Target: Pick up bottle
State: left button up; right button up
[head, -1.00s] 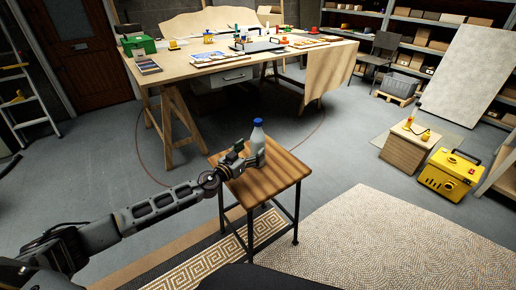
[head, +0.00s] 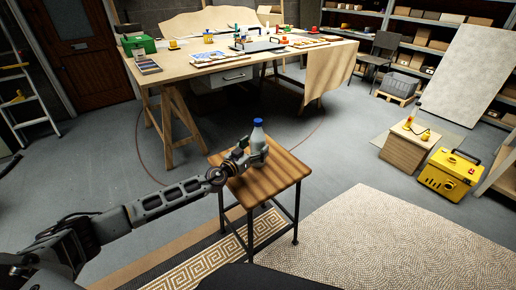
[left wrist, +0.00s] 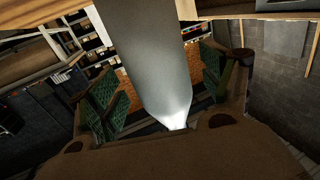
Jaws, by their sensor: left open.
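The bottle (head: 258,137) is pale grey with a blue cap and stands upright on a small wooden stool (head: 275,182). My left gripper (head: 251,152) is at the bottle's left side, over the stool top. In the left wrist view the bottle (left wrist: 150,60) fills the middle, between the two green-padded fingers of the gripper (left wrist: 162,95). The fingers are open, one on each side of the bottle, with gaps visible. The bottle's cap is out of the wrist view. My right gripper is not in view.
A large worktable (head: 185,72) with a green box (head: 139,44) and craft items stands behind. A small wooden crate (head: 404,150) and a yellow case (head: 449,174) are at the right. A pebbled rug (head: 370,235) lies in front.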

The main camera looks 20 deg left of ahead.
pick_arm(q)
jog(key=shift+x, duration=1.1)
jog(key=shift+c, duration=0.2)
jog(key=shift+c, duration=1.3)
jog(key=c, duration=1.1)
jog(key=shift+r, duration=0.15)
